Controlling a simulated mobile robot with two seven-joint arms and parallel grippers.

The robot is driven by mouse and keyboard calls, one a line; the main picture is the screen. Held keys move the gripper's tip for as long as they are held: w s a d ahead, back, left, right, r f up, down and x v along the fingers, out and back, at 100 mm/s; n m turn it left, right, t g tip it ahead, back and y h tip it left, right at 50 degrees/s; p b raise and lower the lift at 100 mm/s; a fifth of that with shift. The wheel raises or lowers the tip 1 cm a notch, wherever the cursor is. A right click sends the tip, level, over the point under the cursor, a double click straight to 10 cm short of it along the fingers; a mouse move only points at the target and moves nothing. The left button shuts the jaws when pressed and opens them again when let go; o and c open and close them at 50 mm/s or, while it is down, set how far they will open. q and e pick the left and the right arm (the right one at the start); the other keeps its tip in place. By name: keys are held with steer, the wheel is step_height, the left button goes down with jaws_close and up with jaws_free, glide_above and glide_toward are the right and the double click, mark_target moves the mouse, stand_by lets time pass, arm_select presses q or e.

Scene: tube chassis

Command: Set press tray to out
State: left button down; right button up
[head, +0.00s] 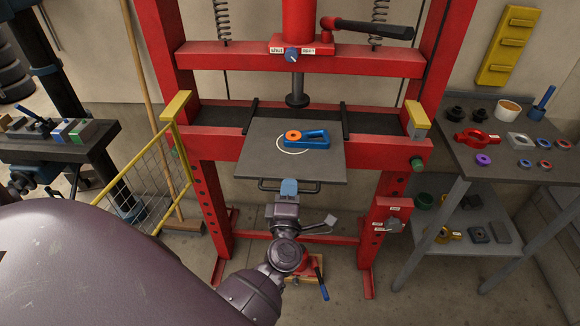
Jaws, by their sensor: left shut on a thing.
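The press tray (256,170) is a flat grey plate in the red press (362,148). It lies across the front beam and its near part juts out towards me. A dark bar handle (266,187) runs along its near edge. My left gripper (289,186) is at the middle of this handle and shut on it; its fingers partly hide the bar. A blue part (312,140) with an orange ring lies on the tray, partly over a white circle. The press ram (297,92) hangs above and behind the blue part, apart from it. My right gripper is not in view.
A yellow mesh guard (150,178) stands swung out at the left of the press. A labelled switch box (392,222) sits on the right post. A grey bench (480,165) with several parts is at right, a dark workbench (60,148) at left.

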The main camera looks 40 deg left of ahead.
arm_select(q)
steer(key=r+v, duration=0.1)
steer(key=v, duration=0.6)
steer(key=shift+s+d+p, duration=0.35)
steer(key=shift+s, duration=0.05)
steer(key=c, duration=1.6)
jaws_free()
steer(key=o, duration=0.4)
steer(key=shift+s+d+r, duration=0.1)
steer(key=shift+s+r, duration=0.05)
steer(key=shift+s, duration=0.1)
steer(key=shift+w, duration=0.15)
steer(key=b+v, duration=0.1)
steer(key=v, duration=0.9)
steer(key=shift+s+d, duration=0.2)
steer(key=shift+s, duration=0.15)
